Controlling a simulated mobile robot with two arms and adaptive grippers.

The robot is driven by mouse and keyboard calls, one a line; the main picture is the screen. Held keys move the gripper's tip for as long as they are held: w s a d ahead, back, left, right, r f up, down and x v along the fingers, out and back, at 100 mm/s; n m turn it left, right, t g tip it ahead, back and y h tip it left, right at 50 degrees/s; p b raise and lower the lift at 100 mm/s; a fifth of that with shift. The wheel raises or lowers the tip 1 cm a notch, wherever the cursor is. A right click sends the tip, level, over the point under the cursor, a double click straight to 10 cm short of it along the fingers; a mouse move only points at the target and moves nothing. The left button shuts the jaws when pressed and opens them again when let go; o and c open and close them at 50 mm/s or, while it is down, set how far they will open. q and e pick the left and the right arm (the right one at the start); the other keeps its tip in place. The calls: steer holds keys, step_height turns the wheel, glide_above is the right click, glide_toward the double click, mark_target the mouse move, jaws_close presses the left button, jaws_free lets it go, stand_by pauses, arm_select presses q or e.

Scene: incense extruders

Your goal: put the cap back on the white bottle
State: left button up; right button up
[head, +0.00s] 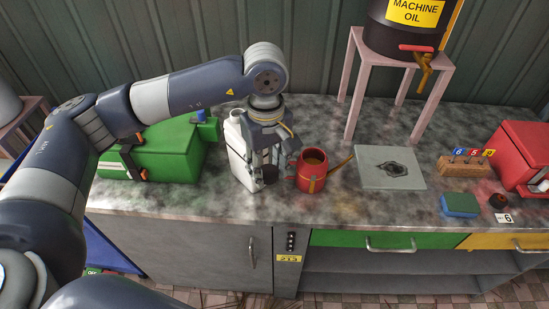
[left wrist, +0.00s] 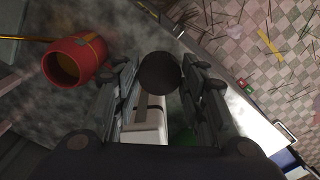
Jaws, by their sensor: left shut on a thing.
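The white bottle (head: 238,158) stands upright on the counter, partly hidden behind my left gripper (head: 267,166). Its top (head: 237,113) shows left of my wrist; part of the white bottle (left wrist: 150,118) also shows between the fingers in the left wrist view. My left gripper (left wrist: 160,78) points down and is shut on a dark round cap (head: 270,175). The cap (left wrist: 160,72) sits between the fingertips, in front of the bottle's right side and below its top. My right gripper is not in view.
A red can (head: 311,176) with a long spout stands close right of the gripper. A green box (head: 165,150) is left of the bottle. A grey slab (head: 390,167), a stool with an oil drum (head: 405,30), and a blue sponge (head: 460,205) are farther right. The counter's front edge is near.

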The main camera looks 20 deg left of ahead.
arm_select(q)
steer(key=s+a+f+m, duration=0.1)
steer(key=s+a+m, duration=0.1)
steer(key=s+m, duration=0.7)
steer(key=shift+s+a+f+m, duration=0.2)
steer(key=shift+a+m, duration=0.1)
steer(key=shift+m, duration=0.2)
